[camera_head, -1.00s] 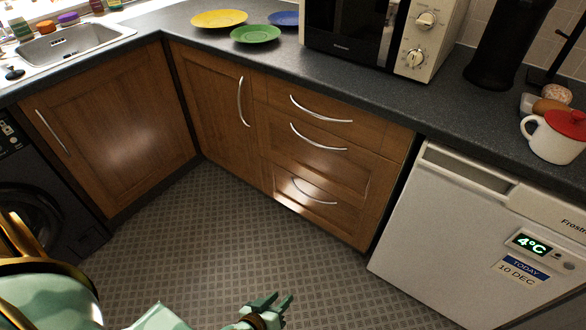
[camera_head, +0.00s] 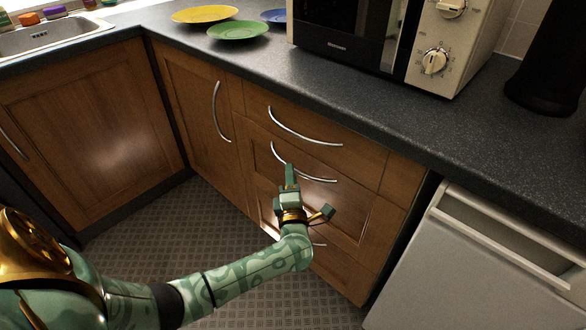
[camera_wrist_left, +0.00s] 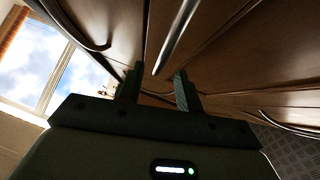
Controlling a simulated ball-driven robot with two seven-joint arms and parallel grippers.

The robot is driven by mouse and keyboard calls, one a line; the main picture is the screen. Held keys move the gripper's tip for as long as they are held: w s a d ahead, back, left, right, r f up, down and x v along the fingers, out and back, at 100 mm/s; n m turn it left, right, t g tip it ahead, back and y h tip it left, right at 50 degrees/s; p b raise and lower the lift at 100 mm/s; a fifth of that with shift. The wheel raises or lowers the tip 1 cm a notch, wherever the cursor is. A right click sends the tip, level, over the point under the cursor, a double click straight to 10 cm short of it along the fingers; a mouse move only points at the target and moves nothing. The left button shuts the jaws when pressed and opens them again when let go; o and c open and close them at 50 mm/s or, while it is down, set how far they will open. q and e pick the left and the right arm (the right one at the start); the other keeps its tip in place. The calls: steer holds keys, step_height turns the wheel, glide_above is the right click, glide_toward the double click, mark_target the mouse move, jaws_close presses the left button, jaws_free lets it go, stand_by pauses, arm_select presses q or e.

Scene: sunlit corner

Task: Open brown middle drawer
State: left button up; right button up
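The brown middle drawer (camera_head: 352,200) is shut flush in the wooden cabinet. Its curved silver handle (camera_head: 318,178) runs across the front, partly hidden behind my left gripper's upper finger. My left gripper (camera_head: 309,188) is open and empty in front of this drawer, close to the handle. In the left wrist view its two fingers (camera_wrist_left: 156,88) stand apart, and a silver handle (camera_wrist_left: 178,38) runs down between their tips. I cannot tell whether they touch it. My right gripper is not in view.
The top drawer with its handle (camera_head: 300,130) is just above, and the bottom drawer (camera_head: 345,272) is partly hidden by my arm. A cupboard door (camera_head: 190,120) is at the left, a white fridge (camera_head: 480,265) at the right. The dark worktop (camera_head: 330,88) overhangs.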

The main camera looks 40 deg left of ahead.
arm_select(q)
steer(key=b+x, duration=0.1)
steer(key=x, duration=0.2)
steer(key=shift+w+a, duration=0.3)
steer(key=shift+w, duration=0.05)
steer(key=shift+w+a, duration=0.15)
steer(key=shift+r, duration=0.1)
jaws_close()
